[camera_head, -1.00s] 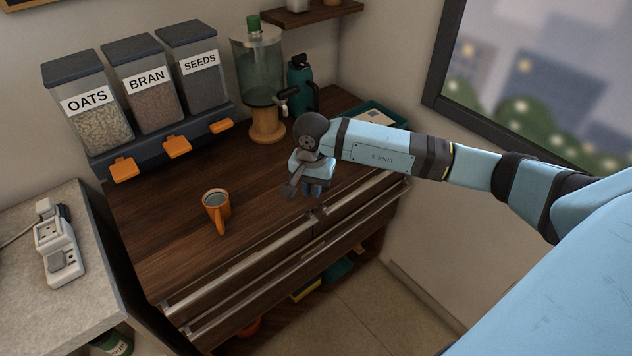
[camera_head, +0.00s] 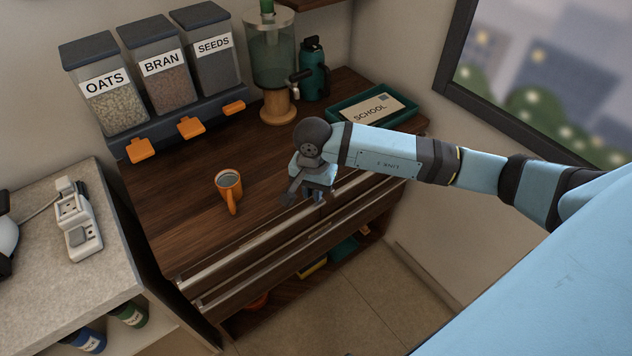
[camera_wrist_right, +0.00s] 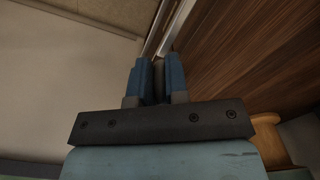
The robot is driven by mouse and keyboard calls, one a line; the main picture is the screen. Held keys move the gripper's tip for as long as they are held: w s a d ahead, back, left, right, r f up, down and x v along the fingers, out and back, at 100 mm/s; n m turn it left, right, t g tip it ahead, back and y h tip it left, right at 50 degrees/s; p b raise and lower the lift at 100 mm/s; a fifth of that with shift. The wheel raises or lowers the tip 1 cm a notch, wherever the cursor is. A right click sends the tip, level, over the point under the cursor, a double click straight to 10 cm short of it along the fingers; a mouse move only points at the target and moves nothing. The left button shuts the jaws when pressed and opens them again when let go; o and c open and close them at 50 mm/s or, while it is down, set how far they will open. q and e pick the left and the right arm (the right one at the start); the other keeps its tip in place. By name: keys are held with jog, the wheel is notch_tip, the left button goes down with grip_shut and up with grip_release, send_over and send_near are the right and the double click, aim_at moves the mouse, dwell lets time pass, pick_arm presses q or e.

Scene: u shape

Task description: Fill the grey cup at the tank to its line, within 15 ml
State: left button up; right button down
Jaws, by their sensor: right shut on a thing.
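The tank (camera_head: 273,52), a clear container with a green knob, stands on a round wooden base at the back of the counter. Its dark tap (camera_head: 300,79) faces right. The grip itself is mostly hidden. My left gripper is not in view.
Oats, bran and seeds dispensers (camera_head: 162,75) stand at the back left. A teal flask (camera_head: 313,70) is right of the tank, and a green tray (camera_head: 345,117) with a SCHOOL card lies beyond my arm. The counter around the mug is clear. A power strip (camera_head: 78,222) lies on the left worktop.

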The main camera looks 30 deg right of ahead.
jog(key=shift+s+a, duration=1.45)
jog(key=shift+a, duration=0.3)
jog(key=shift+r, duration=0.1)
